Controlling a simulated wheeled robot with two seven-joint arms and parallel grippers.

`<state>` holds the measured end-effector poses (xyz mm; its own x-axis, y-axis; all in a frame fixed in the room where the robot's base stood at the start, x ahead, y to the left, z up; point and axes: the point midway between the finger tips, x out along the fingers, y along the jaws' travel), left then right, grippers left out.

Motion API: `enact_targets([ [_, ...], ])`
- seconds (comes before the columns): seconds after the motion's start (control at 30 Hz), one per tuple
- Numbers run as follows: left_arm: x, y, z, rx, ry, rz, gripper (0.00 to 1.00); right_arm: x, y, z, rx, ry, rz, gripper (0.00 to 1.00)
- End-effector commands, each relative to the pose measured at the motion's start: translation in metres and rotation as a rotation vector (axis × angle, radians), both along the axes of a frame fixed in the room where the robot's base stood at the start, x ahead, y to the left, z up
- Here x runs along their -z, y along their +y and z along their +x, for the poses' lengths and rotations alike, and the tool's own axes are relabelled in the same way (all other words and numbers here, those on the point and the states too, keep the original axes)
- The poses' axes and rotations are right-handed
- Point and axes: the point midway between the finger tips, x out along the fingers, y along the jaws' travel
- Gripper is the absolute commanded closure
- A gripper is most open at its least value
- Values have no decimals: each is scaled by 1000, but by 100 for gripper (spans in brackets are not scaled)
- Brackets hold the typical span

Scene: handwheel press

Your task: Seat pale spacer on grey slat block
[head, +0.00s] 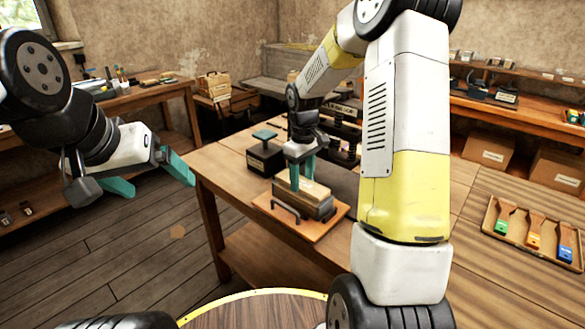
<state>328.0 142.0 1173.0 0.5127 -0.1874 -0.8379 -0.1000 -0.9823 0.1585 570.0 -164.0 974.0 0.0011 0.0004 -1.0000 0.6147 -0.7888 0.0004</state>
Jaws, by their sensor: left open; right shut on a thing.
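The pale spacer (317,191) is a flat, light wooden-looking piece at the top of the grey slat block (297,206). My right gripper (303,181) points down, its teal fingers shut on the pale spacer. The spacer is over the block and looks level; I cannot tell whether it rests fully on it. The block stands on an orange-brown board (335,214) with dark handles. My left gripper (155,181) is open and empty, in the air left of the table, well away from the block.
Dark machinery (345,130) behind is partly hidden by my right arm. The table's left part is clear.

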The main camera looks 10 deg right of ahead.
Motion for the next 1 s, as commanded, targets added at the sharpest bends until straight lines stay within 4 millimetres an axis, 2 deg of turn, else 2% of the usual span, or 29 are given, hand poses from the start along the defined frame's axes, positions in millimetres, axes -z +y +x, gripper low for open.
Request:
enact_targets([
  [0.47, 0, 0, 0, 0, 0, 0, 9, 10, 0, 0, 0, 1, -1, 93],
  [0.5, 0, 0, 0, 0, 0, 0, 9, 9, 0, 0, 0, 0, 0, 44],
  [0.6, 0, 0, 0, 0, 0, 0, 9, 9, 0, 0, 0, 0, 0, 24],
  [0.87, 0, 0, 0, 0, 0, 0, 9, 9, 0, 0, 0, 0, 0, 24],
  [1.0, 0, 0, 0, 0, 0, 0, 9, 2, 0, 1, 0, -3, 0, 24],
])
